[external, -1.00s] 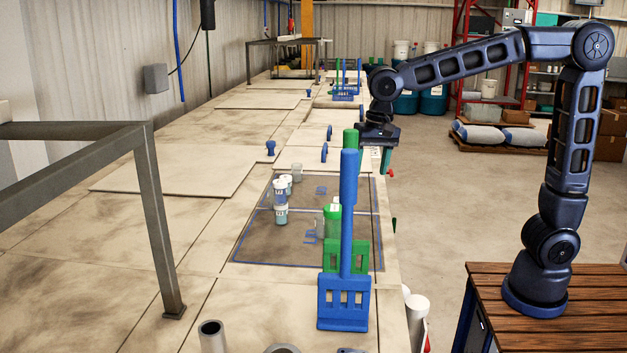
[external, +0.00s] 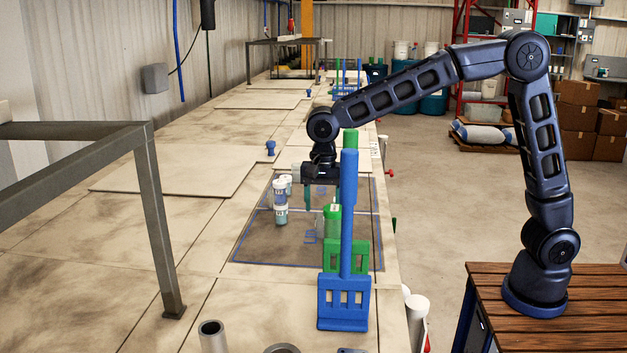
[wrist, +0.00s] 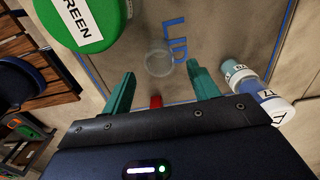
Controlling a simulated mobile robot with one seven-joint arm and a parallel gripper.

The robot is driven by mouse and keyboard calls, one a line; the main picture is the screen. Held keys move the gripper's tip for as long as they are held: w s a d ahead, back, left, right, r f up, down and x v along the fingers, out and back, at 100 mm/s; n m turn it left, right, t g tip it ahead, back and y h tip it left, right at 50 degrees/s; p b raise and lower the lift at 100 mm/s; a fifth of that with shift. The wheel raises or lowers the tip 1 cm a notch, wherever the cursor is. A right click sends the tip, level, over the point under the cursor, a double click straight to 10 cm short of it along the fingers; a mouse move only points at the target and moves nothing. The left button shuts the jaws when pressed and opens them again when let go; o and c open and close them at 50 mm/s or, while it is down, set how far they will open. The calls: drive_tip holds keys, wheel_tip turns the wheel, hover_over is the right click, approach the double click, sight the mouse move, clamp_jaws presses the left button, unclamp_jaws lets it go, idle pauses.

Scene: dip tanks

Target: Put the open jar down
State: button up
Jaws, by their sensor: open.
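My gripper (external: 322,202) is over the dark mat, its two green fingers apart and pointing down, with nothing held between them. In the wrist view my gripper (wrist: 161,70) frames a clear round vessel (wrist: 158,62) standing on the mat beside blue LID lettering (wrist: 174,38); I cannot tell for sure whether it is the open jar. A green-lidded jar (wrist: 82,22) marked GREEN stands beside it; in the external view this jar (external: 332,222) is partly behind a blue post.
A blue upright tool in a blue stand (external: 343,303) and a green stand (external: 345,256) rise at the mat's near right. A grey metal frame (external: 160,220) stands at left. The pale bench between the frame and the mat is clear.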

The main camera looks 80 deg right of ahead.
drive_tip(key=shift+a+f, duration=0.1)
drive_tip(key=shift+f, duration=2.95)
drive_tip(key=shift+c, duration=0.4)
drive_tip(key=c, duration=1)
drive_tip(key=shift+c, duration=0.2)
wheel_tip(320, 180, up, 20)
